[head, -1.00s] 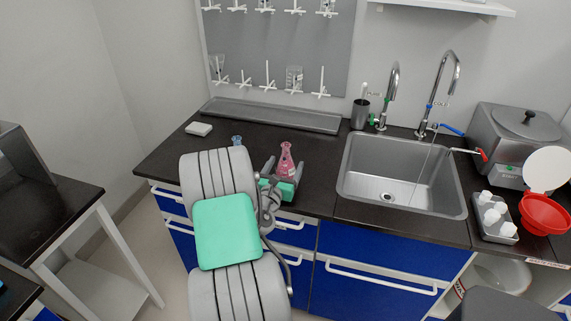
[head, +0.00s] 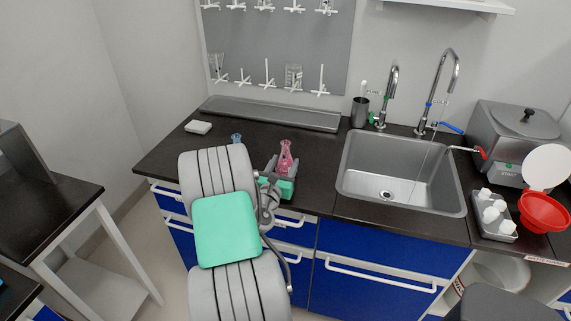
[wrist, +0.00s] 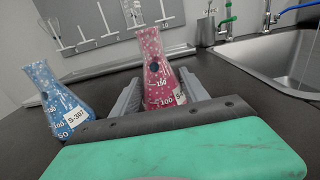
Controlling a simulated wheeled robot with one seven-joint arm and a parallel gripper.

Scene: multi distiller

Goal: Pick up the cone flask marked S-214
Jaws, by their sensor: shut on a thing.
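A pink cone flask (head: 286,160) stands upright between the fingers of my gripper (head: 283,170) over the dark counter. In the wrist view the pink flask (wrist: 162,80) has white graduations, a dark round spot and a white label, of which only the start, "S", shows; the rest is hidden. My gripper (wrist: 160,95) is shut on this flask, one grey finger on each side. Its base is hidden behind the gripper body.
A steel sink (head: 400,180) with taps lies to the right. A long grey tray (head: 270,115) runs along the wall below a peg board (head: 280,50) with glassware. A white block (head: 198,127) lies at the left. A grey rack of white bottles (head: 495,230) stands right of the sink.

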